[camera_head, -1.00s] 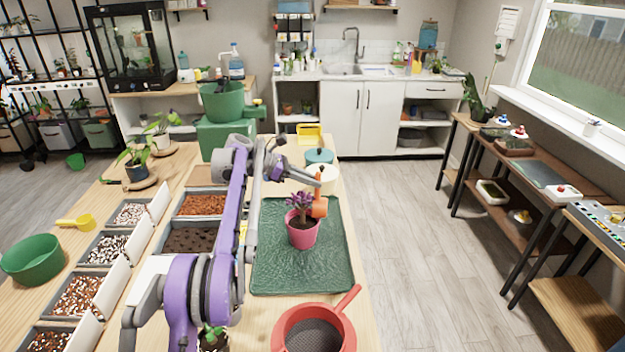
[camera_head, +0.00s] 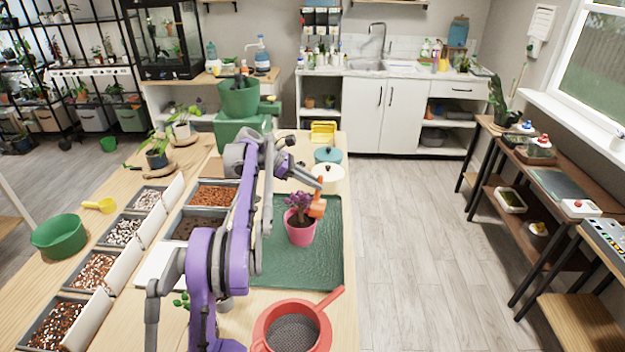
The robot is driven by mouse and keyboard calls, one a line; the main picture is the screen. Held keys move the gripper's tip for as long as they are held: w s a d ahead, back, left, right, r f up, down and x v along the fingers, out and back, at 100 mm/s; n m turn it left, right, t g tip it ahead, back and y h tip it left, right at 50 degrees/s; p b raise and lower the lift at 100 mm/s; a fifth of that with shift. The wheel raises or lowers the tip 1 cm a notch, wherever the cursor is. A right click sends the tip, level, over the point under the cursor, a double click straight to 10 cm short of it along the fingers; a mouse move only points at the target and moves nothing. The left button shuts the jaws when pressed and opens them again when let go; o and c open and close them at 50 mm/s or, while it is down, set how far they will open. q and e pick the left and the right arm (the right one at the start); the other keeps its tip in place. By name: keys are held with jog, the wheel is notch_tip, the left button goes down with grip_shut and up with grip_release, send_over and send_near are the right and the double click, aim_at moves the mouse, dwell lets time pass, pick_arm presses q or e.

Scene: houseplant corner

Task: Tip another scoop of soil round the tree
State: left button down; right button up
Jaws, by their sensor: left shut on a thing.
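The small tree (camera_head: 299,201) with purple leaves stands upright in a pink pot (camera_head: 301,235) on the green tray (camera_head: 325,270). My left gripper (camera_head: 317,184) is shut on an orange scoop (camera_head: 317,207). The scoop hangs steeply at the upper right side of the pot, close to the leaves. I cannot see whether there is soil in the scoop or whether it touches the pot's rim. My right gripper is not in view.
Left of the tray are bins of dark soil (camera_head: 193,224) and reddish bark (camera_head: 216,195). A red sieve (camera_head: 292,333) stands at the table's front. A cream lidded pot (camera_head: 327,176) and a teal one (camera_head: 328,155) stand behind the scoop. The tray's front is clear.

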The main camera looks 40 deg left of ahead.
pick_arm(q)
jog(key=w+d+f+m+g+y, duration=0.1)
jog(key=w+d+f+g+y, duration=0.5)
jog(key=d+y, duration=0.4)
jog(key=shift+w+f+m+g+y, duration=0.3)
jog(key=shift+f+g+y, duration=0.3)
jog(key=shift+g+y, duration=0.9)
